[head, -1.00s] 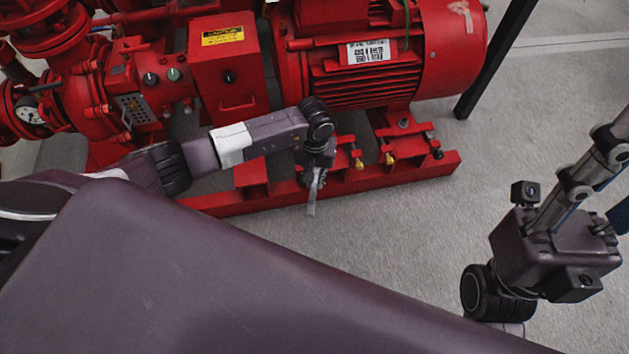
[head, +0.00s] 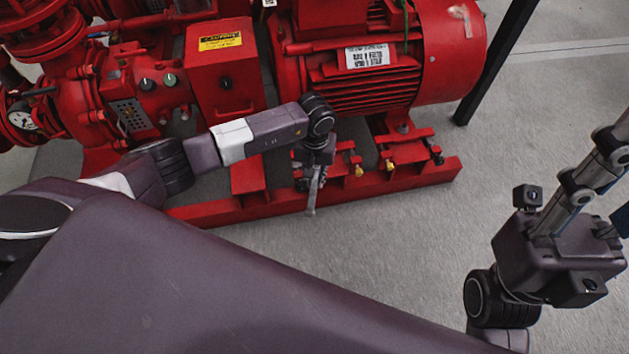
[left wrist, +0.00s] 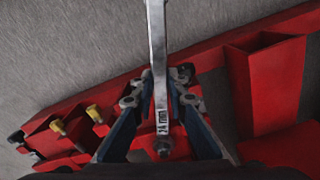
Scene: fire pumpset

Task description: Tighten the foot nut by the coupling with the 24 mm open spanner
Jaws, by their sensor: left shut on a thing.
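My left gripper (head: 314,172) is shut on the spanner (head: 312,192), a slim grey metal bar. The gripper is low over the motor's near foot, above the red base frame (head: 270,201). In the left wrist view the spanner (left wrist: 157,45) runs up between the two fingers (left wrist: 160,110), with a 24 mm label towards its lower end. A small round bolt or nut-like part (left wrist: 165,146) shows at that lower end. I cannot tell whether the spanner's jaw is around it. The foot nut by the coupling cannot be made out in the head view. My right gripper's fingers are not visible.
The red motor (head: 375,65) stands behind my left gripper, and the red coupling guard (head: 222,70) is to its left. Yellow-tipped adjusting bolts (head: 388,165) sit along the frame to the right. Grey floor (head: 400,260) in front of the frame is clear.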

